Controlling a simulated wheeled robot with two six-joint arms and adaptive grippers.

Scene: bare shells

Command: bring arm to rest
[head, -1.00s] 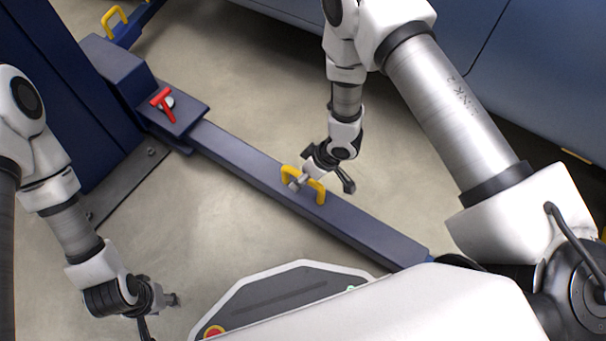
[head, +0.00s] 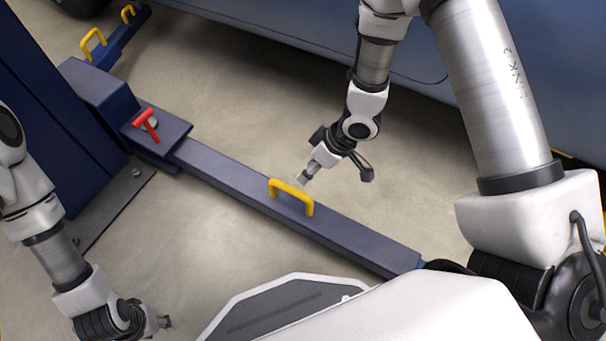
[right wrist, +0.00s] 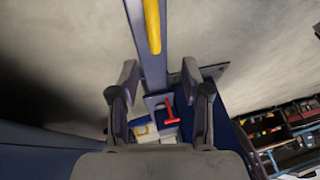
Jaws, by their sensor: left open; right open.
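My right arm comes down from the top of the head view. Its gripper (head: 335,174) is open and empty, just beyond the yellow handle (head: 291,196) on the blue lift arm (head: 350,236) and apart from it. In the right wrist view the two fingers (right wrist: 160,84) stand spread with nothing between them, and the yellow handle (right wrist: 152,25) shows ahead of them. My left gripper (head: 150,330) is low at the left of the head view, partly cut off by the bottom edge, open, with nothing seen in it.
A blue post (head: 45,110) stands at the left, with a red T-handle (head: 147,124) at its foot. A blue car body (head: 300,40) borders the back. More yellow handles (head: 93,44) show at upper left. Bare floor (head: 225,90) lies between lift arm and car.

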